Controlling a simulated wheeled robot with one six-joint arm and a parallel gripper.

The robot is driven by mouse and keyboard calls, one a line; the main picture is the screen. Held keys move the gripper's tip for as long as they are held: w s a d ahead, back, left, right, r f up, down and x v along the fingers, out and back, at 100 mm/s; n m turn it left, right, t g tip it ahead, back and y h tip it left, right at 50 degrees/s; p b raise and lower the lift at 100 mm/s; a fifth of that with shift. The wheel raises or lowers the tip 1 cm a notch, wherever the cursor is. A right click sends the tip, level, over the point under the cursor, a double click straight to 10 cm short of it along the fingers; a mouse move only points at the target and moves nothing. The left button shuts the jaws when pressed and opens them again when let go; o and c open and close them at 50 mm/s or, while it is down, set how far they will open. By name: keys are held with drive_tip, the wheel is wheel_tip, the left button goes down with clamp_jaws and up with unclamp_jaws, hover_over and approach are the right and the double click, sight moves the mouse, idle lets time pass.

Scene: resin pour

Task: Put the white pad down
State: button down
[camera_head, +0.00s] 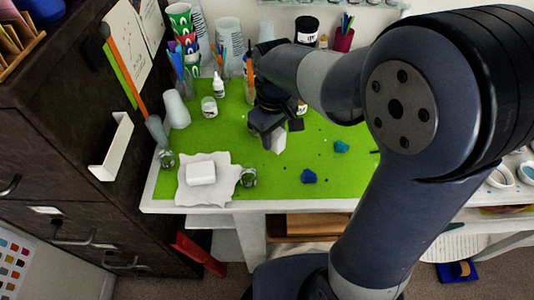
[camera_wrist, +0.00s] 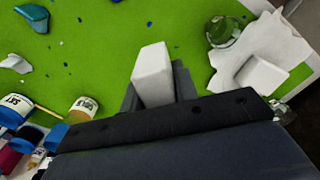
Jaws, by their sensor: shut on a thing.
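A white pad (camera_wrist: 153,72) is held between the fingers of my gripper (camera_wrist: 156,92). It also shows in the head view as a small white block (camera_head: 279,141) below my gripper (camera_head: 272,130), over the green mat (camera_head: 320,180). I cannot tell its exact height above the mat. A second white block (camera_head: 201,173) lies on a torn white sheet (camera_head: 222,180) at the left front of the table; it also shows in the wrist view (camera_wrist: 262,77).
A glass jar (camera_head: 248,177) stands at the sheet's right edge, and another (camera_head: 166,159) behind its left. Blue (camera_head: 308,176) and teal (camera_head: 341,146) pieces lie right of my gripper. Cups, bottles and pens crowd the back. Mat between sheet and blue piece is mostly clear.

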sight(272, 160)
drive_tip(key=shift+f, duration=3.15)
drive_tip(key=shift+f, duration=0.15)
drive_tip(key=c, duration=1.1)
unclamp_jaws()
wheel_tip(272, 160, up, 12)
drive_tip(key=shift+r, duration=0.2)
